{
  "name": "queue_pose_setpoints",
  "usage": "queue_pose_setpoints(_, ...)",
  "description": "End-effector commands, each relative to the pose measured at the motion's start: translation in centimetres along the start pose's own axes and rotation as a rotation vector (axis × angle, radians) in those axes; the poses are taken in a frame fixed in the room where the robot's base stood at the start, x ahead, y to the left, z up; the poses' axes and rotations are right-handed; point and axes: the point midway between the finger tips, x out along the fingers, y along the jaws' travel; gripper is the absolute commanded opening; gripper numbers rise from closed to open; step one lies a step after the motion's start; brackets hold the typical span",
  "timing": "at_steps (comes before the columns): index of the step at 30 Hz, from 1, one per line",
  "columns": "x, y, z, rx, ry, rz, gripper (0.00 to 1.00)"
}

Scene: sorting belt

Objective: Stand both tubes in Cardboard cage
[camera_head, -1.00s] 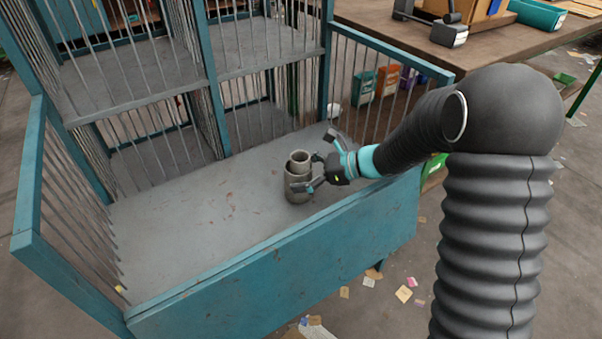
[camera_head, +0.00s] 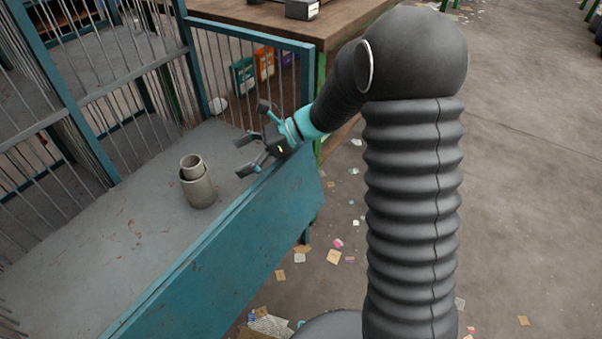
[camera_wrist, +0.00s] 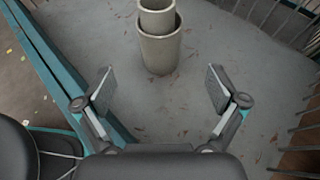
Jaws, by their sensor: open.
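Two grey-beige tubes stand upright on the grey floor of a teal barred cage (camera_head: 235,235). The narrower tube (camera_head: 191,162) rises from inside the mouth of the wider tube (camera_head: 200,190). In the wrist view the narrower tube (camera_wrist: 157,18) and wider tube (camera_wrist: 160,50) are at the top centre, beyond the fingertips. My gripper (camera_head: 252,140) is open and empty, right of the tubes and apart from them, near the cage's front wall. Its spread fingers also show in the wrist view (camera_wrist: 160,88). The narrower tube's lower end is hidden.
The cage's solid front panel and barred side (camera_head: 250,70) enclose the floor. A wooden table (camera_head: 340,22) and coloured boxes (camera_head: 264,62) are beyond the side. Paper scraps litter the ground outside.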

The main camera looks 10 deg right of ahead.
Motion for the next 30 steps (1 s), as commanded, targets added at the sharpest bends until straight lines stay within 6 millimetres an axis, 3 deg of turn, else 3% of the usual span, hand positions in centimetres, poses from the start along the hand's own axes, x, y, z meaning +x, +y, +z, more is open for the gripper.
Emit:
queue_pose_setpoints(5,-0.5,0.8,0.5,-0.042,0.026,0.006,0.95)
queue_pose_setpoints(8,-1.4,2.4,1.2,-0.124,0.083,0.020,0.95)
queue_pose_setpoints(17,-6.4,10.2,2.8,-0.544,0.383,0.107,0.95)
queue_pose_setpoints(30,-15.0,20.2,2.0,-1.148,0.880,0.299,0.95)
